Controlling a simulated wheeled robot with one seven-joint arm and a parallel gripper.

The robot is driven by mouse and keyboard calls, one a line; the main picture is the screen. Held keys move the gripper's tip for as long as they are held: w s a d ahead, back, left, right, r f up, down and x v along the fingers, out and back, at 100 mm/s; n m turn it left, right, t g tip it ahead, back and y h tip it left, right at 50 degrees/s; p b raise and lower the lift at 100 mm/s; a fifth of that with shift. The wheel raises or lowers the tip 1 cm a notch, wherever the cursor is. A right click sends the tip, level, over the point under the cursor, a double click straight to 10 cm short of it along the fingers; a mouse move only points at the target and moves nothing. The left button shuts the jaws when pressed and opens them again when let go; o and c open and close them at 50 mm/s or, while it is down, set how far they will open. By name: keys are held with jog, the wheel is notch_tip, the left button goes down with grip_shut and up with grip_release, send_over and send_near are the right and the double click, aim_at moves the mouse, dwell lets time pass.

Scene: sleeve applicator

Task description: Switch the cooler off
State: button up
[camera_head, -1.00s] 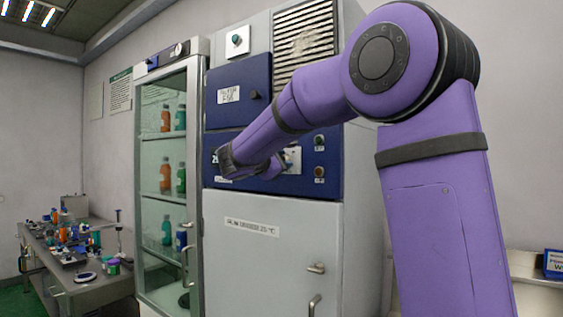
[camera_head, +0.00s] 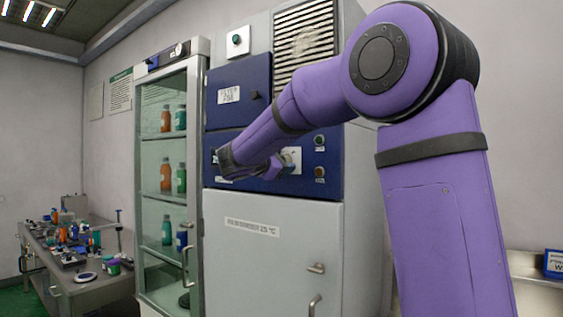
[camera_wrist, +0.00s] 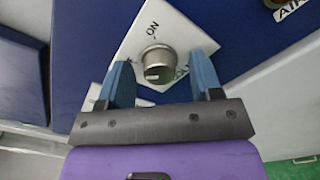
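A round metal knob (camera_wrist: 157,64) sits on a white plate (camera_wrist: 178,25) on a dark blue panel in the wrist view. "ON" is printed above the knob; other lettering is partly hidden by the fingers. My gripper (camera_wrist: 160,78) has its two blue fingers apart, one on each side of the knob's near part. In the head view, the white plate (camera_head: 294,157) shows partly behind my arm on the blue panel of the grey cabinet (camera_head: 262,262).
A glass-door cabinet (camera_head: 166,225) with several bottles stands left of the grey cabinet. Small buttons (camera_head: 319,141) sit right of the plate. A door handle (camera_head: 316,268) sticks out below. A cluttered bench (camera_head: 105,285) stands at the far left.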

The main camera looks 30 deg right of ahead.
jog(key=v, duration=1)
jog(key=shift+a, duration=0.4)
jog(key=shift+s, duration=0.1)
jog(key=s+d+f+m+g+y, duration=0.1)
jog(key=s+d+f+m+y, duration=0.15)
jog(key=s+f+y, duration=0.4)
jog(key=s+d+f+m+g+y, duration=0.1)
jog(key=s+f+m+g, duration=0.15)
jog(key=s, duration=0.65)
jog(key=s+a+f+m+t+y, duration=0.1)
jog(key=s+a+f+m+y, duration=0.3)
jog(key=s, duration=0.3)
jog(key=s+a+f+m+t+y, duration=0.1)
jog(key=s+a+f+m+y, duration=0.3)
jog(key=s, duration=0.4)
notch_tip(320, 180, down, 3)
jog(key=shift+a+r+t+y, duration=0.1)
jog(key=shift+a+t+y, duration=0.25)
jog(key=shift+a+y, duration=0.3)
